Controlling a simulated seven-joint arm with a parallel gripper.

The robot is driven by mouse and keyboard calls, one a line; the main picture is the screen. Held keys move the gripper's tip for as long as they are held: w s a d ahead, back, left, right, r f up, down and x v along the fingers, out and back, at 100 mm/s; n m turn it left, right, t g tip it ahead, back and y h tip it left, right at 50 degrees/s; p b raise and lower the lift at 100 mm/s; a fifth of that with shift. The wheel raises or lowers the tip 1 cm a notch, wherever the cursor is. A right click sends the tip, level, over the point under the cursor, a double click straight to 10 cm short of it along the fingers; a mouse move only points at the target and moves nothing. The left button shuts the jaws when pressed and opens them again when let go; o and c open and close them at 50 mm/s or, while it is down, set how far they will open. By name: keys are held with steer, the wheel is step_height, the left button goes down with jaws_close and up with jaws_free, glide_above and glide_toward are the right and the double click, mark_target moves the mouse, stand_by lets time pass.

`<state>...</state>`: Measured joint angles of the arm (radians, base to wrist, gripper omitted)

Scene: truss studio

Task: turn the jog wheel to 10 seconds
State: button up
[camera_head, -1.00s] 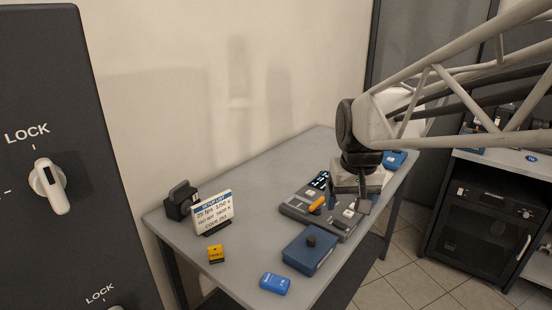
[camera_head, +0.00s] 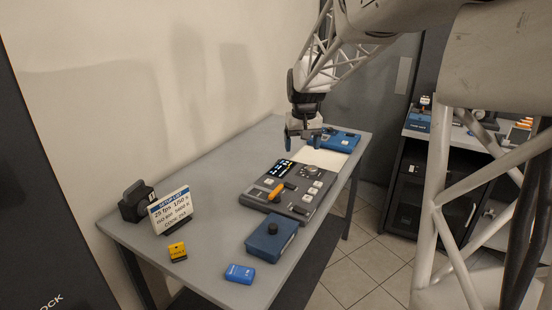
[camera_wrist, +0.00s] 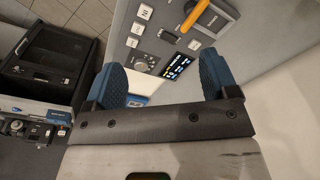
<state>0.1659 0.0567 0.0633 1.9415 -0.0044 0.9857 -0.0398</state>
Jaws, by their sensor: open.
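A grey control console (camera_head: 262,204) lies on the table. Near its far edge is a round dial (camera_head: 309,171), which looks like the jog wheel; it also shows in the wrist view (camera_wrist: 141,62). Its setting is too small to read. A lit dark display (camera_head: 281,169) sits left of the dial and shows in the wrist view (camera_wrist: 177,67). My gripper (camera_head: 303,141) is open and empty, above the far end of the console and apart from it. In the wrist view its blue fingertips (camera_wrist: 163,80) are spread, with the dial and display showing between and beyond them.
An orange lever (camera_head: 275,192) stands up from the console. A blue box with a black knob (camera_head: 272,238) is in front. A blue device (camera_head: 341,139) lies at the far end. A setup card (camera_head: 171,211), yellow block (camera_head: 177,251) and blue block (camera_head: 240,273) sit nearer.

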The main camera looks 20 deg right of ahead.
steer(key=w+d+f, duration=0.3)
steer(key=w, duration=0.3)
steer(key=w+d+f, duration=0.3)
steer(key=w, duration=0.2)
steer(key=g, duration=0.1)
glide_above(312, 168)
steer(key=shift+m, duration=0.4)
steer(key=f, duration=0.9)
steer(key=shift+s+a+f, duration=0.1)
steer(key=shift+a+f, duration=0.1)
steer(key=shift+f, duration=0.1)
steer(key=shift+w+d+f, duration=0.2)
steer(key=shift+f, duration=0.05)
steer(key=shift+f, duration=0.1)
steer(key=shift+f, duration=3.8)
steer(key=c, duration=0.9)
